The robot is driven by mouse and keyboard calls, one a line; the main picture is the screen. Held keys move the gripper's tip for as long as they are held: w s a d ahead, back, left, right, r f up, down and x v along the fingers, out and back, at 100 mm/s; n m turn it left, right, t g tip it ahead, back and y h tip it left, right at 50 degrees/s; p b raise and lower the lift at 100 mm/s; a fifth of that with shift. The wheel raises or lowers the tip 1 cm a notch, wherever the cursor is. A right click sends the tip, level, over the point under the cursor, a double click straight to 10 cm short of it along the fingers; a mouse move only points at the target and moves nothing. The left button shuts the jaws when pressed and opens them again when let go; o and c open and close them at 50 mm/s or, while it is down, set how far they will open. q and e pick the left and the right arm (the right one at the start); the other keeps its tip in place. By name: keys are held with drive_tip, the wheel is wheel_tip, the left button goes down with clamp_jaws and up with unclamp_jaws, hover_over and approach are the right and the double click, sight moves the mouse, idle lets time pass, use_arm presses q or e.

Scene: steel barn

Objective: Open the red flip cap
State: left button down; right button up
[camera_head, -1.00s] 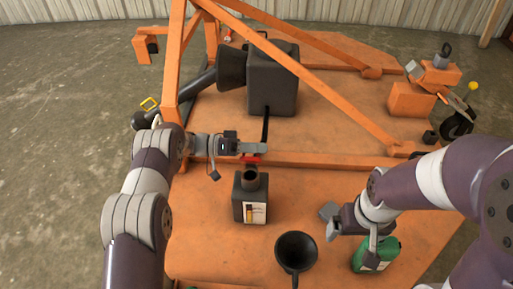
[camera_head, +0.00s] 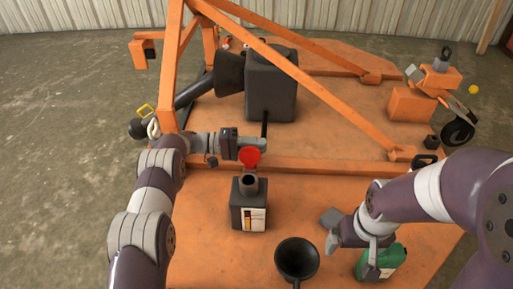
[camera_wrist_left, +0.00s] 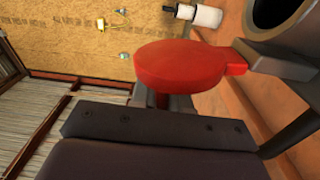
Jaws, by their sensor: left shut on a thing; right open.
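The red flip cap (camera_head: 250,158) stands raised behind the neck of a dark grey can, its round face turned to the head camera. The can (camera_head: 236,214) is upright with a label on its front, and its round neck opening (camera_head: 249,181) is uncovered. My left gripper (camera_head: 259,147) is shut on the cap above and behind the neck. In the left wrist view the red cap (camera_wrist_left: 185,66) shows large, with the dark neck opening (camera_wrist_left: 278,14) at its upper right. My right gripper (camera_head: 331,229) is open and empty, right of the can.
A black funnel (camera_head: 297,258) stands in front of the can. A green bottle (camera_head: 389,260) stands beneath my right wrist. An orange crossbar (camera_head: 318,168) runs behind the can, with a large dark tank (camera_head: 271,88) beyond. Orange deck is clear left of the can.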

use_arm(q)
drive_tip(key=shift+f+n, duration=0.3)
drive_tip(key=shift+f, duration=0.15)
drive_tip(key=c, duration=1.2)
unclamp_jaws()
wheel_tip(320, 180, up, 5)
drive_tip(key=p, duration=0.3)
drive_tip(key=shift+f, duration=0.1)
drive_tip(key=s+d+r+p, duration=0.5)
drive_tip(key=d+r+p, duration=0.1)
drive_tip(key=d, duration=0.4)
drive_tip(key=shift+d+r, duration=0.2)
drive_tip(key=shift+s, duration=0.1)
